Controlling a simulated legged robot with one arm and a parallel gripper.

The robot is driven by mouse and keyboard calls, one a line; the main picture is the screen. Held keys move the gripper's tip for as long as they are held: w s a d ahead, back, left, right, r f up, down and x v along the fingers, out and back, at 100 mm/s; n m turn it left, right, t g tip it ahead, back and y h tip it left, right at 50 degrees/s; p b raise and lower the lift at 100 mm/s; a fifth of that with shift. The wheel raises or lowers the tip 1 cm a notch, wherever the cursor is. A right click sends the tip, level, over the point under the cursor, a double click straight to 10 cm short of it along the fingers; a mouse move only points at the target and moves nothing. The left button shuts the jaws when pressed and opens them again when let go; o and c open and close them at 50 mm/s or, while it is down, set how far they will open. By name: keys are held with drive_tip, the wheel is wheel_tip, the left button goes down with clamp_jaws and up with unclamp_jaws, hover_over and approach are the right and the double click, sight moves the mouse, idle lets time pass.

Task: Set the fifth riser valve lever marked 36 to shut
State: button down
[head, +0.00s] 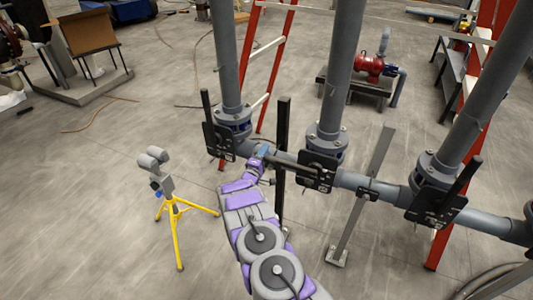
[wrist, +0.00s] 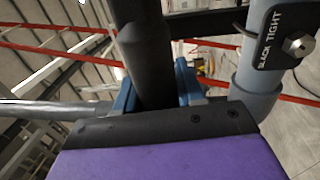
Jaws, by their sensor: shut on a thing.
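Three riser valves with black levers sit along a grey horizontal pipe in the head view. The middle valve's lever (head: 288,162) lies nearly level, pointing left from its black plate (head: 316,172). My gripper (head: 262,152) is shut on this lever near its left end. In the wrist view the dark lever (wrist: 148,60) stands between the blue fingers of my gripper (wrist: 156,88). The left valve's lever (head: 206,108) points up, and the right valve's lever (head: 466,174) tilts up to the right. The valve numbers are too small to read.
A plate reading "SLACK TIGHT" (wrist: 284,38) is at the right of the wrist view. A yellow tripod (head: 174,210) stands left of my arm. A dark post (head: 283,140) and red-framed ladders (head: 272,50) are near the pipe. The floor at left is open.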

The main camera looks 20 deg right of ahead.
drive_tip(key=shift+s+a+f, duration=0.15)
drive_tip(key=shift+a+f, duration=0.15)
drive_tip(key=shift+f, duration=0.45)
drive_tip(key=c, duration=1)
unclamp_jaws()
drive_tip(key=shift+o, duration=1.1)
drive_tip(key=shift+a+r, duration=0.15)
drive_tip(key=shift+a, duration=0.15)
drive_tip(key=shift+r, duration=0.15)
drive_tip(key=shift+d+r, duration=0.1)
